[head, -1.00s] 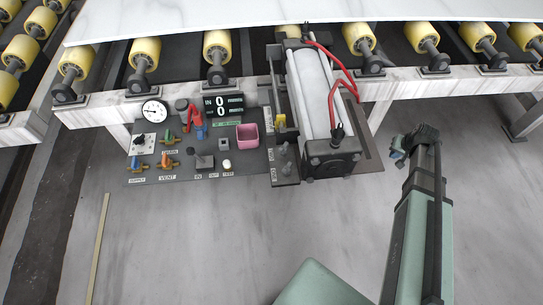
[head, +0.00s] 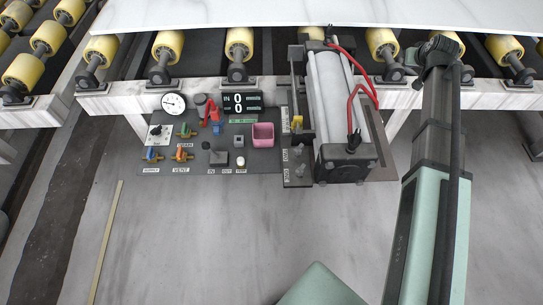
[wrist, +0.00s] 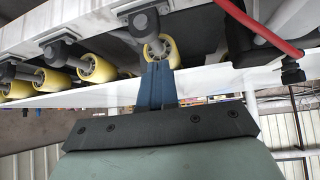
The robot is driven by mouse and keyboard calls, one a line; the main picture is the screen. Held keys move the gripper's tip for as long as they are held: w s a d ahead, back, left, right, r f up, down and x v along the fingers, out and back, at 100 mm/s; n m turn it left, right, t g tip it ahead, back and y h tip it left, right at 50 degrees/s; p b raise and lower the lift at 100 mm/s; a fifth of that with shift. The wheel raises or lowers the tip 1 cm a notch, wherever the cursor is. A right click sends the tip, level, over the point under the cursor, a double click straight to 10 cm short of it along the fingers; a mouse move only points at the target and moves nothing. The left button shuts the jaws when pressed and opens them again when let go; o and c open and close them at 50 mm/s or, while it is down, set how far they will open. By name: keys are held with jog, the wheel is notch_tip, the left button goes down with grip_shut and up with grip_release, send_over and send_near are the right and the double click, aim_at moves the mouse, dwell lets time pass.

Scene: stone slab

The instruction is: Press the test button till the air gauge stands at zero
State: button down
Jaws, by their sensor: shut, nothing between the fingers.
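The air gauge (head: 173,102), a round white dial with a dark needle, stands at the upper left of the dark control panel (head: 262,167). Its reading is too small to tell. A small pale round button (head: 240,161) sits low on the panel; a dark square button (head: 239,141) is above it. Their labels are too small to read surely, so I cannot tell which is the test button. My gripper (head: 437,50) is well right of the panel, by the roller frame, touching no button. In the wrist view its blue fingers (wrist: 157,85) are together and empty.
A large cylinder with red hoses (head: 340,105) stands between the panel and my arm. Yellow rollers (head: 240,45) and the white slab (head: 280,18) run along the back. The floor in front is clear.

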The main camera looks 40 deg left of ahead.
jog(key=s+a+n, duration=0.3)
jog(key=s+a, duration=0.1)
jog(key=s+a+f+n, duration=0.1)
jog(key=s+a+n, duration=0.2)
jog(key=s+a, duration=0.1)
jog(key=s+a+f+n+t, duration=0.1)
jog(key=s+a+n, duration=0.2)
jog(key=a, duration=0.3)
jog(key=shift+s+a+f+n, duration=0.15)
jog(key=shift+s+a+n, duration=0.05)
jog(key=shift+s+n, duration=0.25)
jog(key=s+a+f+n, duration=0.4)
jog(key=s+a+n, duration=0.55)
jog(key=s, duration=0.45)
jog(key=m+t+h, duration=0.1)
jog(key=m+h, duration=0.1)
jog(key=h, duration=0.4)
send_over(238, 161)
notch_tip(238, 161, down, 11)
jog(key=shift+r, duration=0.15)
jog(key=shift+f, duration=4.4)
